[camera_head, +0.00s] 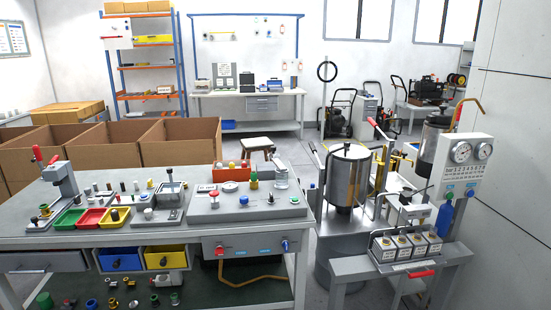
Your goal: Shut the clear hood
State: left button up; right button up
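Neither of my grippers is in view. I cannot clearly make out a clear hood. A small framed, see-through-looking part (172,186) stands on a small grey unit (170,215) in the middle of the bench, and it may be the hood. It is too small to tell whether it is open or shut. A pale round cover (281,174) stands on the larger grey test unit (240,209) to its right. I cannot tell if it is clear.
The grey workbench (40,229) holds green, red and yellow trays (92,216) and a lever press (60,185). A steel tank (349,175) and a gauge panel (468,165) stand right of it. Cardboard boxes (180,140) are behind the bench.

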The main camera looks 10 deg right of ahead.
aim_at(280, 165)
jog(key=i+l+u, duration=0.35)
jog(key=i+l, duration=0.75)
